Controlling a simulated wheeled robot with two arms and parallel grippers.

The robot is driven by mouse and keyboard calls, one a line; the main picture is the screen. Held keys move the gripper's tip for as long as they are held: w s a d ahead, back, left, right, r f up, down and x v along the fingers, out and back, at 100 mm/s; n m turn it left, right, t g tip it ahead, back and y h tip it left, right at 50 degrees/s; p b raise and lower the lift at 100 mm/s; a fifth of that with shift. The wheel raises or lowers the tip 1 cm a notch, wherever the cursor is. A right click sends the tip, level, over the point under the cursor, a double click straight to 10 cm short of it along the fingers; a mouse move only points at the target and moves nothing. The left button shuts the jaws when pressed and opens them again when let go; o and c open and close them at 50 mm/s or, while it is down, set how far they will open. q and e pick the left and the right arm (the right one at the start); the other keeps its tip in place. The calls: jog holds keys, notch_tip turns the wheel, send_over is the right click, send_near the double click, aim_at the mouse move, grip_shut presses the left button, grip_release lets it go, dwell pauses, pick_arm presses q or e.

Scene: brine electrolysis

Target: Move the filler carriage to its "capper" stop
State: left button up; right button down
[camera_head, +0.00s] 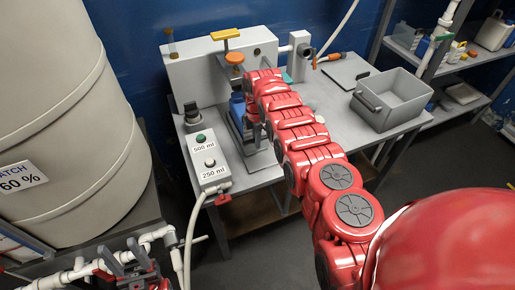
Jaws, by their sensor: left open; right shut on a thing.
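The filler machine (205,77) is a grey housing at the back of the bench, with a yellow-topped valve and an orange knob at its front. The filler carriage (236,126) is below the knob, with a blue bottle (237,106) standing at it. My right arm reaches in from the right, and its gripper (252,117) is at the carriage's right side, shut on it. The wrist partly hides the fingers and the carriage. No "capper" label is readable. My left gripper (126,262) is open and empty at the bottom left, away from the bench.
A control box (206,172) with "500 ml" and "250 ml" buttons stands at the bench's front left. A grey bin (398,92) stands on the right. A large beige tank (70,120) fills the left. Shelves with containers stand at the far right.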

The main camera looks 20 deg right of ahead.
jog(key=c, duration=0.9)
grip_release()
jog(key=shift+r, duration=0.1)
jog(key=shift+r+p, duration=0.3)
notch_tip(320, 180, up, 3)
jog(key=shift+d+f+p, duration=0.1)
jog(key=shift+p, duration=0.3)
notch_tip(320, 180, up, 14)
jog(key=b, duration=0.3)
jog(key=shift+f, duration=0.15)
jog(key=shift+s, duration=0.1)
